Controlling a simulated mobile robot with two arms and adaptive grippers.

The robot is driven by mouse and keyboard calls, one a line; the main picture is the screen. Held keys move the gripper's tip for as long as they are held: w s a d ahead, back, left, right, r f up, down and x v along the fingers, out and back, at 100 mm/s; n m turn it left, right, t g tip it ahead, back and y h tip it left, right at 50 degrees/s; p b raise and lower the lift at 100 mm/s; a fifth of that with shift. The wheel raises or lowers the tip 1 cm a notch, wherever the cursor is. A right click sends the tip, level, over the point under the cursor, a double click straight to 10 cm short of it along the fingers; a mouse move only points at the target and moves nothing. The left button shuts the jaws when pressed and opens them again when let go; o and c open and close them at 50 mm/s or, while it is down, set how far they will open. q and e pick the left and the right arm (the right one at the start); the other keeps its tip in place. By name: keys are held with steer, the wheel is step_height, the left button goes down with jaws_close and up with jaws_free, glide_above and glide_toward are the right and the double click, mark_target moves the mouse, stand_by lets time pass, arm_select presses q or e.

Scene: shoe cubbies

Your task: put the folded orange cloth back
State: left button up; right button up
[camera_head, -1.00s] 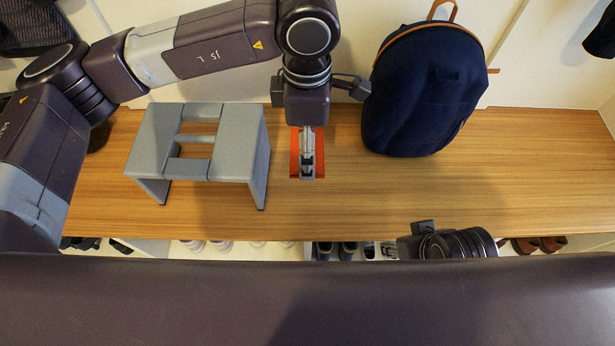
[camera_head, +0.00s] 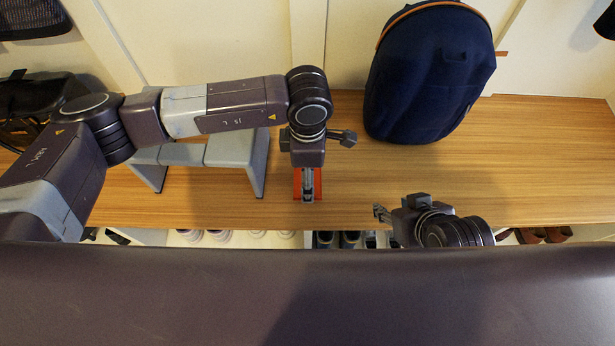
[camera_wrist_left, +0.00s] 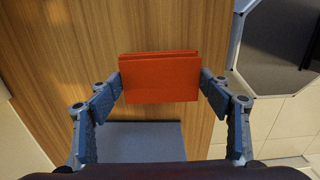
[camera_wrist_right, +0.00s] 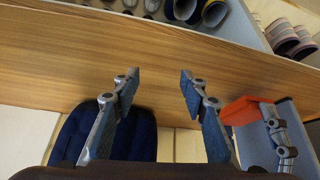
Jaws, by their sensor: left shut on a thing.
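The folded orange cloth (camera_wrist_left: 160,78) is held between the two fingers of my left gripper (camera_wrist_left: 161,82) in the left wrist view. In the head view my left gripper (camera_head: 308,190) is seen from above, over the wooden bench top (camera_head: 400,185), with orange cloth (camera_head: 297,185) showing at its sides. The cloth also shows at the right of the right wrist view (camera_wrist_right: 248,108). My right gripper (camera_wrist_right: 158,85) is open and empty in its own wrist view. In the head view the right gripper (camera_head: 380,213) is near the front edge of the bench, right of the cloth.
A grey step stool (camera_head: 235,152) stands on the bench at left, partly behind my left arm. A navy backpack (camera_head: 425,75) leans on the wall at the back. Shoes (camera_head: 545,235) sit in cubbies below the bench. The bench's right part is clear.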

arm_select(q)
step_height(320, 180, down, 2)
steer(key=shift+f, duration=0.1)
arm_select(e)
steer(key=shift+w+a+r+t, duration=0.2)
steer(key=shift+w+t, duration=0.1)
steer(key=shift+w, duration=0.3)
steer(key=shift+w+a+r+t, duration=0.2)
steer(key=shift+w+t, duration=0.1)
steer(key=shift+w, duration=0.25)
steer(key=shift+w+r, duration=0.15)
steer(key=shift+r, duration=0.05)
arm_select(q)
steer(key=shift+f, duration=0.1)
arm_select(e)
steer(key=shift+w, duration=0.1)
arm_select(q)
steer(key=shift+f, duration=0.1)
arm_select(e)
steer(key=shift+w+a+r+t+y, duration=0.2)
steer(key=shift+w+r+t+y, duration=0.15)
steer(key=shift+w, duration=0.15)
arm_select(q)
steer(key=o, duration=1.1)
